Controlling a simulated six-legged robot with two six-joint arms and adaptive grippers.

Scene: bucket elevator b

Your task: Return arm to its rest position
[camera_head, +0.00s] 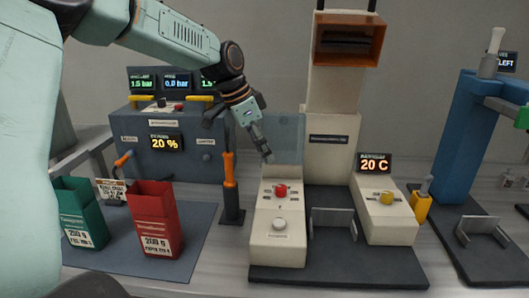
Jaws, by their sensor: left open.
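My left arm reaches in from the left across the upper part of the head view. Its gripper (262,148) points down and to the right, in front of a translucent panel (285,132). It appears above the cream control box (277,248) with a red knob (281,190) and a light grey knob (279,224). The gripper is open and I see nothing held in it. The fingers are small and partly overlap in this view. My right gripper does not show.
A red box (154,220) and a green box (80,215) stand at the left. An orange-handled tool (230,170) stands upright near the middle. A cream tower (332,150) rises behind the control boxes. A blue machine (468,140) is at the right.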

